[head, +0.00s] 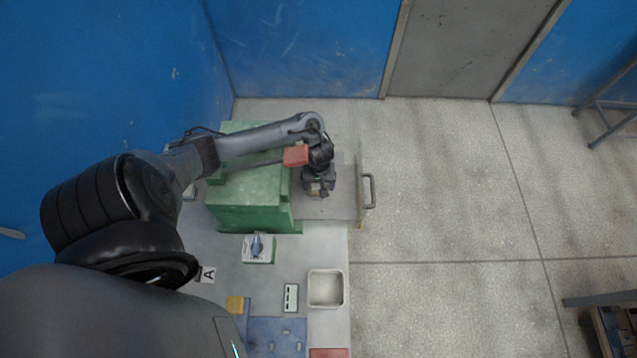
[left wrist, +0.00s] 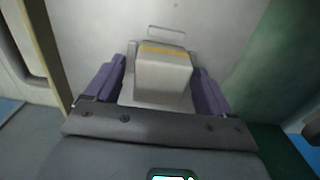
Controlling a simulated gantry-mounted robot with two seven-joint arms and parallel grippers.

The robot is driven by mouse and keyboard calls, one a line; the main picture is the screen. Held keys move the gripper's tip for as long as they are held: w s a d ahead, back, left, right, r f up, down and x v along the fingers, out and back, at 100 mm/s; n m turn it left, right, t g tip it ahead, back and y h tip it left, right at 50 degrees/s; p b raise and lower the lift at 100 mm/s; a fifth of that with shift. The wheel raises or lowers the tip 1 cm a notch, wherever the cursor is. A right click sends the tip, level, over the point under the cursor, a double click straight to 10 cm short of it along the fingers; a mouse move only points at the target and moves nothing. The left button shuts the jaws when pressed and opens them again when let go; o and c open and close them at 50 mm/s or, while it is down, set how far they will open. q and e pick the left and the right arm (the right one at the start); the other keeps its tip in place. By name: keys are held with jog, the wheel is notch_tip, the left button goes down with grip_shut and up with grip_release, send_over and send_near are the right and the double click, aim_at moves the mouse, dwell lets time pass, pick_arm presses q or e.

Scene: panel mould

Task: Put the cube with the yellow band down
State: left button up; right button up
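The cube with the yellow band (left wrist: 163,72) is pale grey with a yellow stripe along its far top edge. In the left wrist view it sits between the two purple fingers of my left gripper (left wrist: 160,82). A thin strip of grey shows between the cube and the left finger; the right finger is very close to it. In the head view my left gripper (head: 318,187) points down over a flat grey surface (head: 343,195) beside the green cabinet (head: 250,200). The gripper mostly hides the cube there. My right gripper is in neither view.
A metal handle (head: 370,191) stands at the right edge of the grey surface. On the bench are a fixture with a blue-grey knob (head: 258,248), a white tray (head: 326,288), a yellow block (head: 235,304) and a blue plate (head: 275,336). Open floor lies to the right.

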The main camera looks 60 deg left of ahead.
pick_arm(q)
jog(key=shift+r, duration=0.65)
notch_tip(320, 180, up, 10)
jog(key=p, duration=0.5)
jog(key=shift+a+f, duration=0.1)
jog(key=shift+f, duration=0.1)
jog(key=shift+r+p, duration=0.45)
jog(key=shift+r, duration=0.25)
